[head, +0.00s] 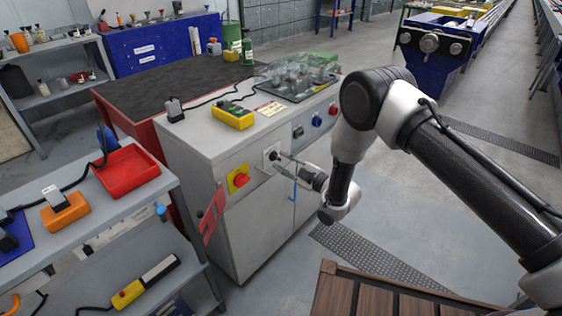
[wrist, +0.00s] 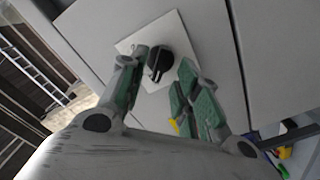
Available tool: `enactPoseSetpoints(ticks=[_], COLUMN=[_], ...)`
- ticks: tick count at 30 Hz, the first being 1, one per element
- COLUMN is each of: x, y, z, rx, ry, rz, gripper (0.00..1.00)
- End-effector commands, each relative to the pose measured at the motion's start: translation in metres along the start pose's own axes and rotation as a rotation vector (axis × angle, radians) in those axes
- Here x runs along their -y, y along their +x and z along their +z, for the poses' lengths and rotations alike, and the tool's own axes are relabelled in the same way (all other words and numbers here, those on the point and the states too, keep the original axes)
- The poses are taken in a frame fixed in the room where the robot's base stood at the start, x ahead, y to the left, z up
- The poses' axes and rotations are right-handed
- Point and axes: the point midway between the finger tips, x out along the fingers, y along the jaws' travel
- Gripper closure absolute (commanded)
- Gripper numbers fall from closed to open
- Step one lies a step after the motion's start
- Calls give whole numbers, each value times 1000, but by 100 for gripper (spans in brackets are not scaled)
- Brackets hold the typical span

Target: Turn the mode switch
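The mode switch is a black rotary knob (wrist: 157,64) with a light pointer mark, on a square white plate (wrist: 176,26). It also shows in the head view as a small dark knob (head: 273,156) on the front of the grey cabinet (head: 250,222), partly behind my fingers. My gripper (wrist: 165,59) is open, with green-padded fingers on both sides of the knob. The left fingertip is very close to the knob; I cannot tell if it touches. A gap shows between the right finger and the knob. In the head view my gripper (head: 281,161) reaches the cabinet front from the right.
A red-on-yellow emergency stop (head: 239,179) sits left of the switch. A blue knob (head: 317,121) and other controls are to its right. A yellow pendant (head: 232,117) and a clear cover (head: 300,66) are on the cabinet top. A grey shelf (head: 105,215) stands at left.

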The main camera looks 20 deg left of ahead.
Motion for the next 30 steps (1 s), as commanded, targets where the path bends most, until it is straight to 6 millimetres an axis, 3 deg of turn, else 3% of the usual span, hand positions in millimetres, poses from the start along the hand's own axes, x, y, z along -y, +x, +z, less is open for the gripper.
enactPoseSetpoints(ticks=[6, 14, 19, 30], x=[0, 0, 0, 0], y=[19, 20, 20, 20], z=[0, 1, 1, 1], rx=[1, 2, 2, 2], ry=[2, 2, 2, 24], rz=[1, 0, 0, 0], gripper=[68, 68, 99, 100])
